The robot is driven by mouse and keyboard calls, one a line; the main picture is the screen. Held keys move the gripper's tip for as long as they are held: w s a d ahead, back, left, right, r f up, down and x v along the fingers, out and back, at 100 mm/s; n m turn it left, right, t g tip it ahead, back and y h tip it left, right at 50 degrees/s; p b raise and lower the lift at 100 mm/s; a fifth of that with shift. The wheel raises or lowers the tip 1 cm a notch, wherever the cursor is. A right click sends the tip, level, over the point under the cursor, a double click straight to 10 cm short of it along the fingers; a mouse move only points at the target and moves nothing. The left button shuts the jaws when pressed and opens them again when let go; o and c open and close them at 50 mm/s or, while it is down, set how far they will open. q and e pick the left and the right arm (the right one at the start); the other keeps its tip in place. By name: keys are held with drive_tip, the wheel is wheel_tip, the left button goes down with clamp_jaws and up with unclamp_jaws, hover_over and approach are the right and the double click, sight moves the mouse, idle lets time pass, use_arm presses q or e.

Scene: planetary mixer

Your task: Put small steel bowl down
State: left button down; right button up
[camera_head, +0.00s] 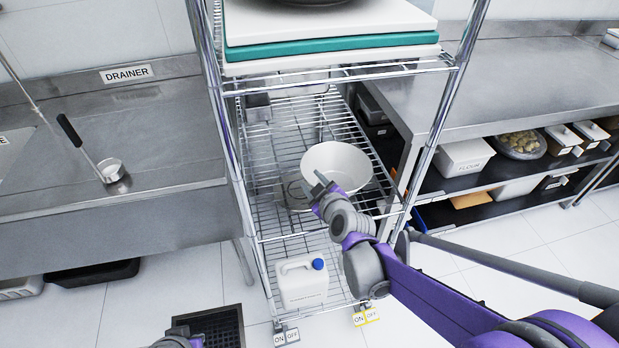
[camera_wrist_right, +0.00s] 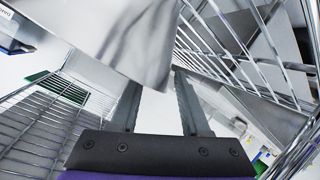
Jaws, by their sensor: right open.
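A round, shiny steel bowl (camera_head: 291,190) stands on the middle wire shelf, just left of my right gripper. The gripper hides part of its right side. My right gripper (camera_head: 322,187) reaches over that shelf from the right, with its jaws apart. In the right wrist view the two fingers (camera_wrist_right: 158,95) are spread with nothing between them. A smooth grey metallic surface (camera_wrist_right: 125,40) fills the upper left there; I cannot tell whether it is the bowl. Only a bit of my left arm shows at the bottom edge in the head view.
A white bowl (camera_head: 340,163) stands on the shelf beside the gripper. The wire rack's posts (camera_head: 232,160) flank my right arm, and white and teal boards (camera_head: 330,45) lie above. A white jug (camera_head: 302,284) stands below. A steel counter (camera_head: 540,75) is on the right.

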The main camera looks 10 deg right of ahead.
drive_tip(key=p+v, duration=0.1)
drive_tip(key=v, duration=0.8)
drive_tip(key=s+d+f+m+g+h, duration=0.1)
drive_tip(key=s+f+m+g, duration=0.3)
drive_tip(key=s, duration=0.7)
drive_tip(key=s+d+f+m+g+h, duration=0.1)
drive_tip(key=s+f+m+g, duration=0.3)
drive_tip(key=s, duration=0.7)
drive_tip(key=shift+s+d+f+g, duration=0.15)
drive_tip(key=shift+s+d+g, duration=0.2)
drive_tip(key=shift+d, duration=0.5)
